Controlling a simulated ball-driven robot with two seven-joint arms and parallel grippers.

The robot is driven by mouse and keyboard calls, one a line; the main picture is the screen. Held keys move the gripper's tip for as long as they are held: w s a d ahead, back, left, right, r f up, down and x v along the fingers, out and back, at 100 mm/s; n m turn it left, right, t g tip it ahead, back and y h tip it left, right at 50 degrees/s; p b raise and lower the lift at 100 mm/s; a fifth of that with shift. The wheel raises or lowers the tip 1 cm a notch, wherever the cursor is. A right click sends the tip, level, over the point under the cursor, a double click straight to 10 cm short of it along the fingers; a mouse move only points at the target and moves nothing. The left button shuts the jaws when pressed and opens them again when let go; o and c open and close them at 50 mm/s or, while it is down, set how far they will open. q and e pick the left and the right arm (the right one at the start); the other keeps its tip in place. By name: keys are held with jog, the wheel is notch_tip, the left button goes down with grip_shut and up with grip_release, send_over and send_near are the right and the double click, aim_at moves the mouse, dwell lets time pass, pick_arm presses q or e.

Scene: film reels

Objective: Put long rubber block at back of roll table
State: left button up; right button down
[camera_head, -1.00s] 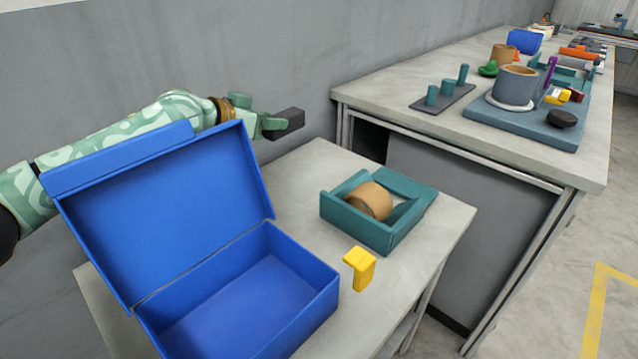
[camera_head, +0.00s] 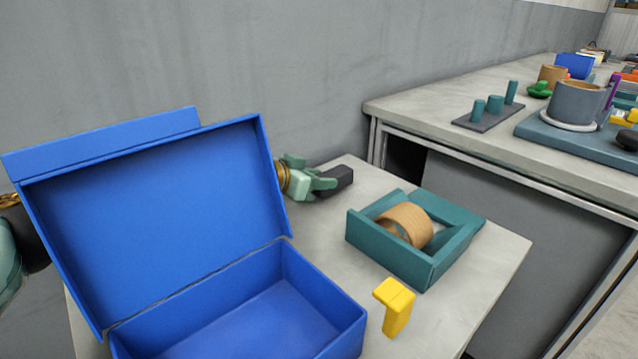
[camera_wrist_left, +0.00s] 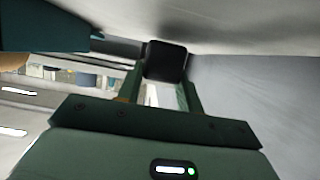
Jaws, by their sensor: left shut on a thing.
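A long dark rubber block (camera_head: 335,182) is in my left gripper (camera_head: 320,183), which is shut on it behind the blue box's raised lid. In the left wrist view the block's dark end (camera_wrist_left: 166,61) shows between the fingers of the left gripper (camera_wrist_left: 163,75). The block is near the back of the small grey roll table (camera_head: 510,262). Whether it touches the tabletop I cannot tell. Most of my left arm is hidden behind the lid. My right gripper is not in view.
An open blue box (camera_head: 350,335) covers the table's left part. A teal tray (camera_head: 385,258) holds a tan roll (camera_head: 405,224), with a yellow piece (camera_head: 395,305) in front. A long workbench (camera_head: 415,110) with several items stands to the right. The grey wall is behind.

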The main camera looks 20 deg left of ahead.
pick_arm(q)
jog(key=shift+f, duration=0.25)
jog(key=shift+r, duration=0.2)
jog(key=shift+f, duration=0.6)
jog(key=shift+s, duration=0.1)
